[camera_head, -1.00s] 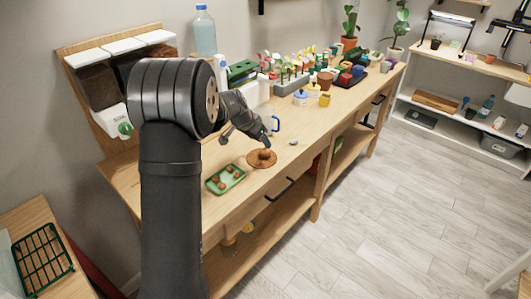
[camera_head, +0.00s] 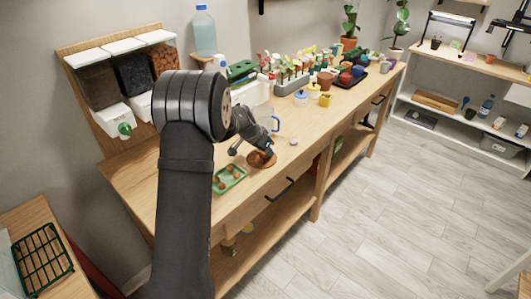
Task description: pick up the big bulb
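A green tray (camera_head: 243,172) lies on the wooden bench and holds several small brown round bulbs (camera_head: 222,184). They are too small for me to tell clearly which is the biggest. Behind it to the right is a round terracotta-brown dish (camera_head: 262,164), partly covered by my gripper. My gripper (camera_head: 269,151) points down at the dish, right of the tray. Its fingers are dark and small, so I cannot tell whether they are open or shut, or whether they touch anything. A small pale round thing (camera_head: 293,142) lies right of the dish.
Dispensers (camera_head: 130,80), a water bottle (camera_head: 203,32) and a grey rack of seedlings (camera_head: 291,84) line the back. Bare bench top lies left of the tray and along the front edge.

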